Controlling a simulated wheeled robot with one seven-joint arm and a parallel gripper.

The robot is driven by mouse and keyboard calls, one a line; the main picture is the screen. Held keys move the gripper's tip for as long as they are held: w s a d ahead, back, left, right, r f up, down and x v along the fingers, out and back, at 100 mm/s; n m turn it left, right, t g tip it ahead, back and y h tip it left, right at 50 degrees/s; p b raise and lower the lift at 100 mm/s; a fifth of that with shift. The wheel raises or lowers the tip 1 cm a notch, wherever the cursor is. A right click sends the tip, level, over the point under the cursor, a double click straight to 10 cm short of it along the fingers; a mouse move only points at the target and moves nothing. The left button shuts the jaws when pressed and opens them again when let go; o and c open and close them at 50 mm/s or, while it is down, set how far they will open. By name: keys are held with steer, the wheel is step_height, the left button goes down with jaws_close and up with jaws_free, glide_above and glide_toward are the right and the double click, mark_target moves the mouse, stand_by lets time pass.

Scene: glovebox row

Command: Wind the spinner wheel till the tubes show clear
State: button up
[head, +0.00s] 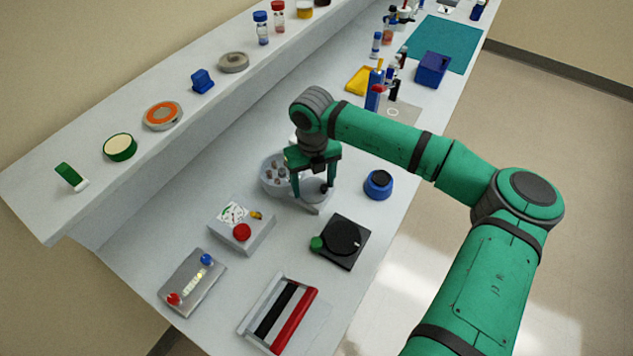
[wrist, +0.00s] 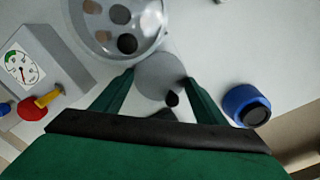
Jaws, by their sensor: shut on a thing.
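The spinner has a round, pale bowl (head: 270,172) holding several tubes, beside a grey wheel (head: 312,193) with a small black knob. In the wrist view the bowl's rim (wrist: 79,38) is at the top, and the tubes (wrist: 126,44) show dark grey, brown and pale round tops. The wheel (wrist: 158,72) lies between my fingertips, its black knob (wrist: 171,99) nearer to my palm. My gripper (head: 315,182) points down and is shut on the wheel, one finger on each side. The fingers hide part of the wheel's edge.
A gauge box (head: 240,226) with a red knob stands left of the wheel. A blue round pot (head: 378,185) stands close on the right. A black plate (head: 341,242) with a green knob lies in front. A shelf (head: 195,108) runs along the back.

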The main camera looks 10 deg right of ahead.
mark_target(313, 189)
steer(key=shift+w+r+m, duration=0.15)
steer(key=shift+w+m, duration=0.05)
steer(key=shift+m, duration=0.3)
steer(key=o, duration=1.1)
steer(key=shift+c, duration=0.2)
steer(key=shift+s, duration=0.1)
step_height(313, 189, up, 11)
steer(key=shift+f, duration=0.2)
